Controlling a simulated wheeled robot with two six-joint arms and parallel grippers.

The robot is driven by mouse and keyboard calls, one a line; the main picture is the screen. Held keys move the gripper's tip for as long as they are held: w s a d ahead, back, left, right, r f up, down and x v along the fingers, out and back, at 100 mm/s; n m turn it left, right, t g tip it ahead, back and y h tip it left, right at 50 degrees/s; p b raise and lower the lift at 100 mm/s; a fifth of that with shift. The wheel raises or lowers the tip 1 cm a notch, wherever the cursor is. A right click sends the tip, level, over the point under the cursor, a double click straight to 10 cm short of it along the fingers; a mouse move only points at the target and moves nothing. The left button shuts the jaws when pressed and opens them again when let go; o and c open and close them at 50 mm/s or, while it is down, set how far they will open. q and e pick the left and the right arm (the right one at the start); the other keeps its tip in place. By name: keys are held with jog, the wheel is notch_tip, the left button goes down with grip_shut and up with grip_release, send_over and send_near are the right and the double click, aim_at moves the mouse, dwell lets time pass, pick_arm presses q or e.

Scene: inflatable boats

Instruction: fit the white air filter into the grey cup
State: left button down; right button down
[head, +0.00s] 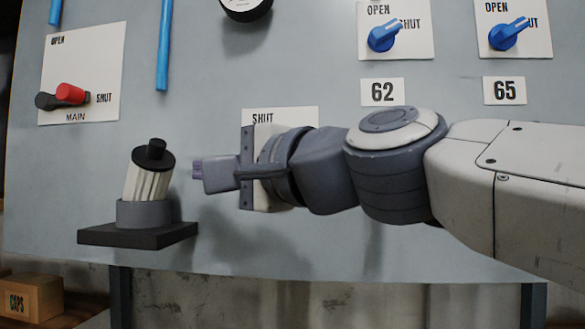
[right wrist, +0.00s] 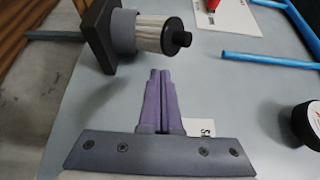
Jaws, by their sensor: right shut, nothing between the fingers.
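The white pleated air filter (head: 146,184) with its black cap and knob stands in the grey cup (head: 143,214). The filter leans a little to the right in the head view, with much of its white body above the cup's rim. The cup sits on a dark square base fixed to the panel. In the right wrist view the filter (right wrist: 153,33) and the cup (right wrist: 123,31) lie at the top. My right gripper (head: 198,169) is shut and empty, a short way right of the filter and apart from it. It also shows in the right wrist view (right wrist: 158,72). My left gripper is not in view.
A grey panel (head: 290,80) carries a red-handled MAIN valve (head: 72,94), blue valve handles (head: 384,36) and blue pipes (head: 164,45). A round black gauge (head: 246,8) is at the top. A CAPS box (head: 32,300) stands at lower left.

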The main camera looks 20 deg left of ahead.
jog(key=p+x, duration=0.2)
jog(key=x, duration=0.4)
jog(key=shift+a, duration=0.2)
jog(key=shift+w+a, duration=0.15)
jog(key=shift+a, duration=0.5)
